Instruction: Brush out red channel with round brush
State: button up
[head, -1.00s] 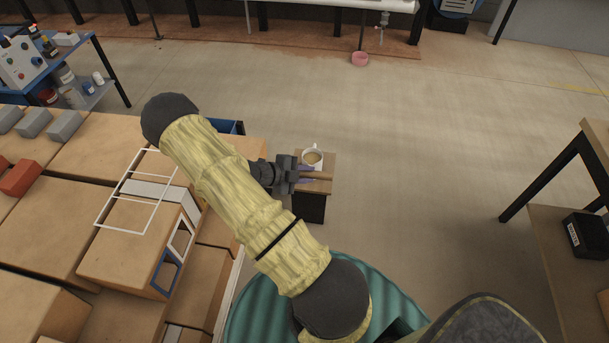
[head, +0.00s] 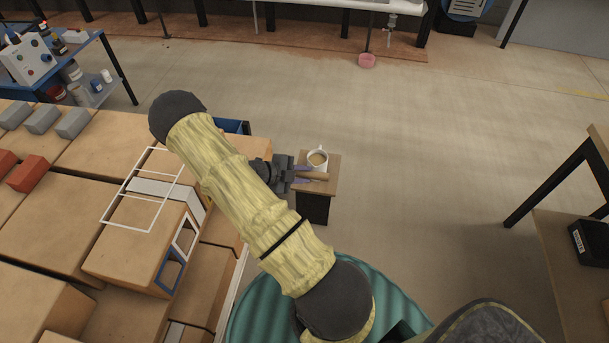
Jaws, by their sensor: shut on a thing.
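My gripper (head: 303,174) is at the end of my arm, near the picture's middle. It is shut on a wooden handle (head: 318,176), which looks like that of the brush. The brush head cannot be made out. The handle shows over a small stand, close to a white cup. A large tan hollow brick (head: 133,240) lies to the left of my arm. Its right end has a white-edged opening (head: 184,236) and a blue-edged opening (head: 168,273). I see no red-edged channel on the faces in view.
The cup (head: 318,158) holds a brown drink on the small stand (head: 326,186). A white wire frame (head: 127,227) lies over the brick. More tan bricks, grey blocks (head: 72,123) and red blocks (head: 27,173) fill the left. Floor at centre right is clear; a bench (head: 560,175) stands far right.

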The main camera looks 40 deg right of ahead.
jog(key=shift+w+a, duration=1.4)
jog(key=shift+w, duration=0.25)
jog(key=shift+w+a+b, duration=0.6)
jog(key=shift+w+a, duration=1.45)
jog(key=shift+w, duration=0.3)
jog(key=shift+s+d+p, duration=0.15)
jog(key=shift+s+d, duration=0.8)
jog(key=shift+s, duration=0.2)
jog(key=shift+s+d+p, duration=0.15)
jog(key=shift+s+d, duration=0.8)
jog(key=shift+s, duration=0.2)
